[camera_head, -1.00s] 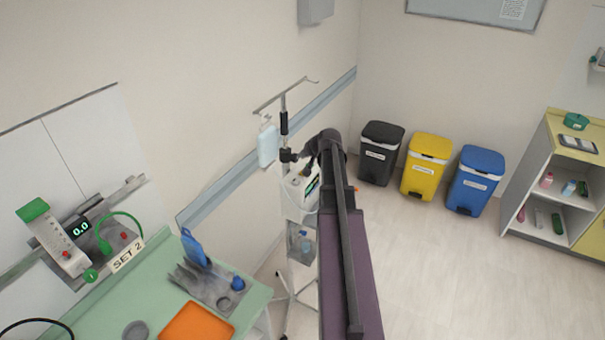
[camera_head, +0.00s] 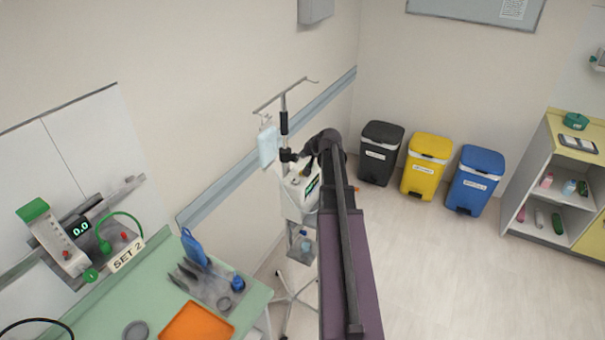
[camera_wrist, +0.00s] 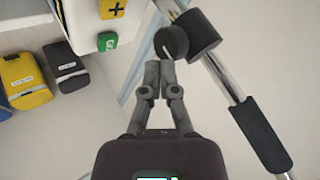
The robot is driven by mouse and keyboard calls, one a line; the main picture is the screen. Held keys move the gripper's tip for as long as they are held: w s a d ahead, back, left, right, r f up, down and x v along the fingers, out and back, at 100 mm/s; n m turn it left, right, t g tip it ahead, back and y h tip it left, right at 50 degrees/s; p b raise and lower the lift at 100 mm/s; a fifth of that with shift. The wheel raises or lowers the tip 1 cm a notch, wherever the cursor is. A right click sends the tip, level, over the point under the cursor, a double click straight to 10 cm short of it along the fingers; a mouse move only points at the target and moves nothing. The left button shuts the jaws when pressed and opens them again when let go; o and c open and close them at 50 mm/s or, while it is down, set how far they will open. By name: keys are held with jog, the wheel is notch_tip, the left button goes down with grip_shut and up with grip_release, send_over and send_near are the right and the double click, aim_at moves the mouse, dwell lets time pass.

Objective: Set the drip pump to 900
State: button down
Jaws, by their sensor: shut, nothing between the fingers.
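The drip pump (camera_head: 296,192) is a white box on a pole stand by the wall, partly hidden by my arm. In the wrist view a corner of the pump (camera_wrist: 87,17) is at the upper left. A yellow plus button (camera_wrist: 112,8) and a green button (camera_wrist: 107,42) are on it. My gripper (camera_wrist: 158,72) is shut and empty, its tips together, apart from both buttons in the picture. The tips sit just beside a black clamp knob (camera_wrist: 171,42) on the pole.
The chrome pole (camera_wrist: 218,68) with its black grip crosses the right of the wrist view. A drip bag (camera_head: 268,146) hangs beside the pole. Black (camera_head: 381,152), yellow (camera_head: 426,166) and blue bins (camera_head: 474,180) stand behind. A green table (camera_head: 100,312) is at lower left.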

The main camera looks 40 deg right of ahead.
jog(key=shift+r, duration=0.1)
dwell(0.3)
jog(key=shift+r+p, duration=1.85)
jog(key=shift+p, duration=0.1)
jog(key=shift+f, duration=0.25)
notch_tip(320, 180, down, 8)
jog(key=b, duration=0.9)
jog(key=shift+f, duration=0.2)
jog(key=shift+f, duration=0.1)
jog(key=shift+f+b, duration=0.3)
jog(key=shift+b, duration=0.05)
jog(key=shift+f+b, duration=0.5)
dwell(1.2)
jog(key=shift+r, duration=0.15)
jog(key=shift+r+p, duration=0.8)
jog(key=shift+p, duration=0.15)
